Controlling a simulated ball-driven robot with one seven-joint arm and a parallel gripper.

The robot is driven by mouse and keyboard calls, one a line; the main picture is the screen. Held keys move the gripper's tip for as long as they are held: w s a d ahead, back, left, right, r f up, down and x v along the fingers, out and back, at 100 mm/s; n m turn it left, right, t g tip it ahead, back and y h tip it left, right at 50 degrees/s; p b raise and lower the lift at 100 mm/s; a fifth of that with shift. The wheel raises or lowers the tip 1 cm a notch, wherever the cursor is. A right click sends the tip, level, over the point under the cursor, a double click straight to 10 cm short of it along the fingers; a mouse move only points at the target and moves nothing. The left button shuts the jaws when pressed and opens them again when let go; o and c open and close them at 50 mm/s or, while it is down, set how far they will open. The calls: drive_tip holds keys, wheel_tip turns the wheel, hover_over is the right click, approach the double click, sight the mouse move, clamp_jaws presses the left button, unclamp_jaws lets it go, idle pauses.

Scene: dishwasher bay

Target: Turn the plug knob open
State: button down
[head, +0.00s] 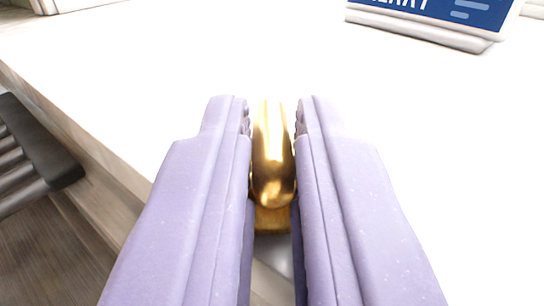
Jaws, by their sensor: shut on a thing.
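A shiny gold knob (273,160) stands in the middle of the head view, its long side running away from me. My gripper (273,118) is shut on it, with one pale purple finger on each side. A lower gold part (273,219) shows beneath the knob between the fingers. The fingers hide the knob's sides, and I cannot tell how far it is turned.
A white counter (420,130) fills most of the view and is bare around the knob. A blue sign (450,10) on a pale base stands at the back right. A dark slatted object (35,160) is beyond the counter's left edge, above a wooden floor.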

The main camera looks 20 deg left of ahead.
drive_tip(key=shift+w+r+y, duration=0.1)
drive_tip(key=shift+r+y, duration=0.15)
drive_tip(key=shift+y, duration=0.05)
drive_tip(key=c, duration=1.4)
unclamp_jaws()
drive_tip(key=shift+o, duration=1.3)
drive_tip(key=shift+w+f, duration=0.1)
drive_tip(key=shift+f, duration=0.05)
drive_tip(key=p+v, duration=0.3)
drive_tip(key=v, duration=0.4)
drive_tip(key=shift+s, duration=0.35)
drive_tip(key=shift+d, duration=0.15)
